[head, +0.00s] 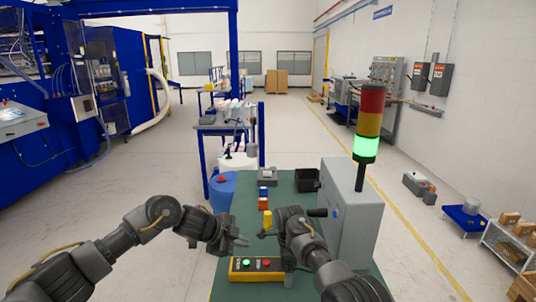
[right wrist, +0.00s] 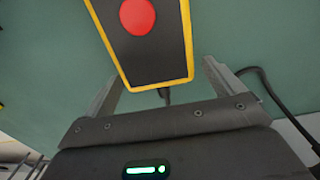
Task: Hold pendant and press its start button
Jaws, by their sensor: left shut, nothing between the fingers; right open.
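The yellow-edged black pendant (head: 257,268) lies on the green tabletop (head: 232,207) near its front. It has a green button (head: 246,263) on the left and a red button (head: 267,264) on the right. In the right wrist view the pendant's red-button end (right wrist: 150,45) reaches between the spread fingers of my right gripper (right wrist: 163,85), with gaps beside it. In the head view my right arm covers the pendant's right end. My left gripper (head: 243,242) is shut and empty, above and to the left of the green button, apart from it.
A grey box (head: 350,215) with a lit green signal tower (head: 368,125) stands at the table's right. Small blue and orange blocks (head: 263,203), a yellow piece (head: 267,222) and a black bin (head: 307,180) are farther back. A dark cable (right wrist: 270,95) runs beside my right gripper.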

